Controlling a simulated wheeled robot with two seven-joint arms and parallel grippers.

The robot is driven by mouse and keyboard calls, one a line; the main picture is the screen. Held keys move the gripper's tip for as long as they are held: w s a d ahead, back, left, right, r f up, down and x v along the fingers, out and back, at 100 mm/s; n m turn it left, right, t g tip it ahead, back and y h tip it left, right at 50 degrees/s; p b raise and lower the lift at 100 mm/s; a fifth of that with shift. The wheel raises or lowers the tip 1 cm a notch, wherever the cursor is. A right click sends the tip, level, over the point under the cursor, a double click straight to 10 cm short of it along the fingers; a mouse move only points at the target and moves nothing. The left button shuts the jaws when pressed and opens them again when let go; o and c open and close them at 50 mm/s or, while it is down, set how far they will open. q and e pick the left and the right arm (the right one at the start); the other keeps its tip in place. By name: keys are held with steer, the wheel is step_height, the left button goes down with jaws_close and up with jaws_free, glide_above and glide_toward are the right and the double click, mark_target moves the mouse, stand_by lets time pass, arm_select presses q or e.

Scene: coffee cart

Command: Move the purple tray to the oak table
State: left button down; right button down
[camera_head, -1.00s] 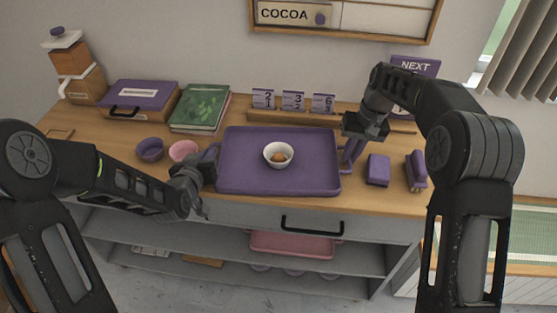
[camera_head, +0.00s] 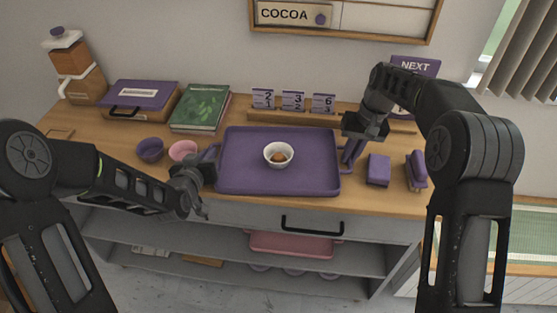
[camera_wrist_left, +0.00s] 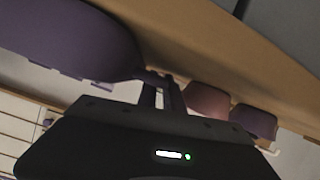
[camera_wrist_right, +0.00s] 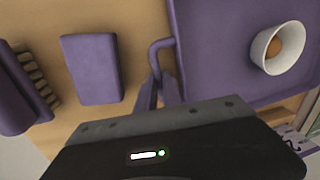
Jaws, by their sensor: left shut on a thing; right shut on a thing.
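The purple tray (camera_head: 240,180) is on or just above the wooden counter top, and I cannot tell whether it is clear of the surface. It holds a white bowl (camera_head: 278,154) with something orange-brown inside, also in the right wrist view (camera_wrist_right: 277,47). My left gripper (camera_head: 208,160) is shut on the tray's left handle; the left wrist view shows its fingers (camera_wrist_left: 158,92) at the tray's edge. My right gripper (camera_head: 350,148) is shut on the right handle (camera_wrist_right: 160,50). The oak table is not clearly identifiable.
A purple bowl (camera_head: 149,149) and a pink bowl (camera_head: 184,151) stand left of the tray. A purple block (camera_head: 378,170) and a purple brush-like item (camera_head: 416,170) lie to its right. Number cards (camera_head: 293,101) stand behind. A pink tray (camera_head: 290,244) is on the shelf below.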

steer(key=shift+r, duration=0.1)
